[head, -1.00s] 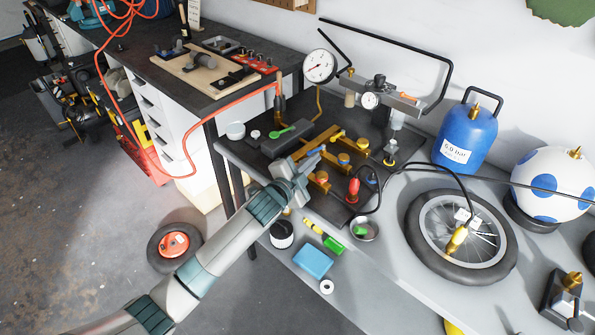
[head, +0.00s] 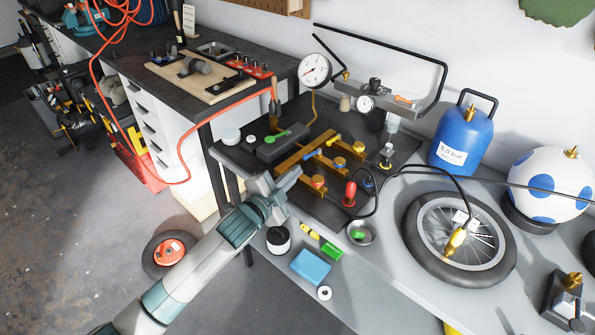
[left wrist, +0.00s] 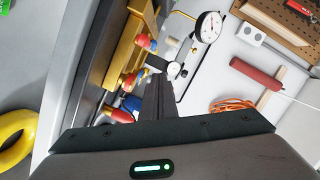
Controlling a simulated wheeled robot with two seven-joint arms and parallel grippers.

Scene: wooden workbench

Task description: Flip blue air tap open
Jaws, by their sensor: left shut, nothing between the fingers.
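A brass manifold (head: 300,155) lies on the dark board of the workbench, with branches that carry small coloured fittings. A blue tap lever (head: 312,154) shows on its rear left bar; I cannot tell its exact angle. My left gripper (head: 294,174) is shut and empty, in front and left of the manifold, apart from the blue lever. In the left wrist view the dark fingers (left wrist: 157,92) are together beside the brass manifold (left wrist: 127,50). A blue part (left wrist: 131,103) shows left of them, partly hidden. My right gripper is not in view.
A red-handled part (head: 349,194) with a black hose stands right of the manifold. A gauge (head: 314,70) rises behind it. A wheel (head: 458,238), a blue tank (head: 464,138) and a ball (head: 548,185) stand right.

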